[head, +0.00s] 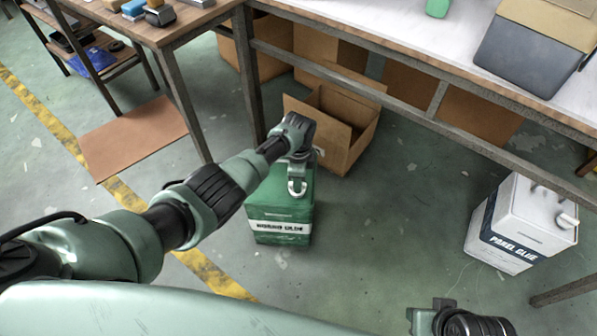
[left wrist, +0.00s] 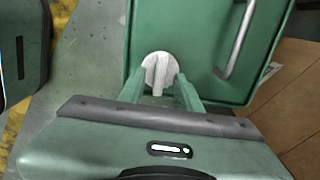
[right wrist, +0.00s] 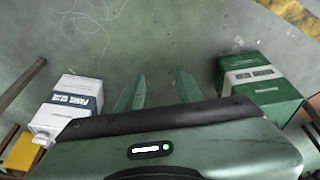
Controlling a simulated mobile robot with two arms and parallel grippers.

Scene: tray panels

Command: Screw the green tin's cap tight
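The green tin (head: 278,212) stands on the floor below the workbench, its label facing the front. In the left wrist view its green top (left wrist: 205,45) fills the upper middle, with a metal handle (left wrist: 240,40) to the right of the round pale cap (left wrist: 158,62). My left gripper (left wrist: 160,80) is over the tin, its open fingers on either side of the cap; I cannot tell whether they touch it. In the head view the cap is hidden behind my left gripper (head: 297,150). My right gripper (right wrist: 160,78) is open and empty, above bare floor between the two tins.
A white panel glue tin (head: 520,225) stands on the floor at the right. An open cardboard box (head: 345,140) is just behind the green tin. The workbench (head: 400,55) is above and behind, its legs and rails near my left arm. The floor between the tins is clear.

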